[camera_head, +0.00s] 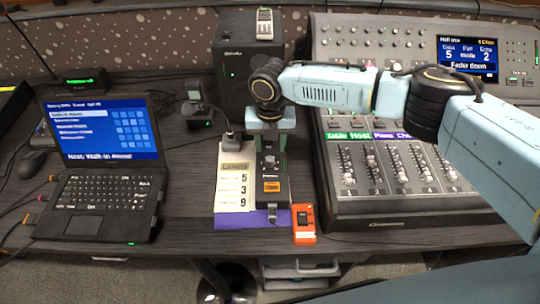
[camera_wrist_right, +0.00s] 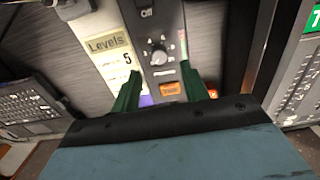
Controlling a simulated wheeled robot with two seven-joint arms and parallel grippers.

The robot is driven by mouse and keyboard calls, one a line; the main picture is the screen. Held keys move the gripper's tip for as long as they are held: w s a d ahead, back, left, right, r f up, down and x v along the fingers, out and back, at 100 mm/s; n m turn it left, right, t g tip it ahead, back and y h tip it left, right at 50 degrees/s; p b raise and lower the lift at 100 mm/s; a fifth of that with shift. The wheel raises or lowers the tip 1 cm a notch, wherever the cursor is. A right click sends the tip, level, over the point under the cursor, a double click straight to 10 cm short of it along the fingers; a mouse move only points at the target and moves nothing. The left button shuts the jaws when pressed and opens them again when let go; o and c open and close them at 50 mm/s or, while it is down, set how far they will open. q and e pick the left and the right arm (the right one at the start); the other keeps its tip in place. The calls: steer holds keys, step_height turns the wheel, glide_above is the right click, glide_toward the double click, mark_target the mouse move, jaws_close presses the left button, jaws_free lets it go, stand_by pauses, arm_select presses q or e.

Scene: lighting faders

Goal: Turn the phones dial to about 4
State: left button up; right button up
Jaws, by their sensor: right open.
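The phones dial (camera_wrist_right: 158,57) is a small light grey knob on a narrow grey unit, with marks around it, in the right wrist view. Its pointer setting is too small to read. In the head view the unit (camera_head: 272,195) stands upright in the picture under my right gripper, which partly covers it. My right gripper (camera_head: 270,146) is open and points down over the unit. In the right wrist view the two green fingers of this gripper (camera_wrist_right: 160,78) are apart, one on each side of the unit, with the dial just beyond their tips. My left gripper is not in view.
A Levels card (camera_head: 232,168) lies left of the unit. An orange device (camera_head: 303,224) sits at its lower right. A fader console (camera_head: 400,207) stands to the right, a laptop (camera_head: 105,190) to the left, and a black box (camera_head: 235,60) behind.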

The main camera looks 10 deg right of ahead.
mark_target(270, 158)
step_height(270, 158, down, 6)
steer(key=shift+r+b, duration=0.25)
steer(key=shift+b, duration=0.05)
jaws_close()
